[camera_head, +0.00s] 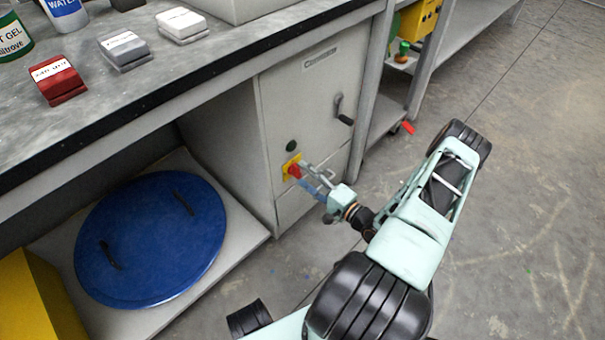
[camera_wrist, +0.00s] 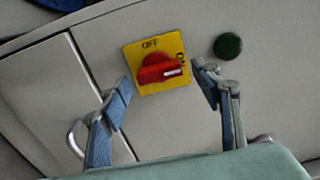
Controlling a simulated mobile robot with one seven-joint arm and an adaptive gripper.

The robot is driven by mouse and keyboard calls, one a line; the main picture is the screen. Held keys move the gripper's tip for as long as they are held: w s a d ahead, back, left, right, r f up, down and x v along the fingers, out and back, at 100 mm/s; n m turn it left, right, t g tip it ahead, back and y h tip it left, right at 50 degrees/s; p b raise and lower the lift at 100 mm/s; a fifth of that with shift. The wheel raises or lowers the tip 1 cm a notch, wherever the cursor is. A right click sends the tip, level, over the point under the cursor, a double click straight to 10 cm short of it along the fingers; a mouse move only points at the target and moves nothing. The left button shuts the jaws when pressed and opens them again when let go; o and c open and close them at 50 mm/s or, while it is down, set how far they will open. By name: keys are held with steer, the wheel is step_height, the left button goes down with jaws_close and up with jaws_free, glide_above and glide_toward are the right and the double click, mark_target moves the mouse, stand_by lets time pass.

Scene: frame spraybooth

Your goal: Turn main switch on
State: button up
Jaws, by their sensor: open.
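The main switch is a red rotary knob (camera_wrist: 158,70) on a yellow plate (camera_wrist: 140,50) marked OFF at the top and ON at the right in the wrist view. The knob's white mark points right, close to the ON label. In the head view the red knob (camera_head: 294,171) sits on the front of a grey cabinet (camera_head: 300,110). My gripper (camera_wrist: 165,80) is open, with one finger on either side of the yellow plate and no visible grip on the knob. In the head view my gripper (camera_head: 312,180) is right in front of the switch and partly covers its lower right.
A dark green round button (camera_wrist: 228,46) is beside the switch. A black crank handle (camera_head: 343,110) sticks out of the cabinet. The worktop (camera_head: 150,80) overhangs above, and a blue round lid (camera_head: 150,240) lies on the low shelf. The floor at right is open.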

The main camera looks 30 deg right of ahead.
steer(key=v, duration=0.6)
stand_by(0.3)
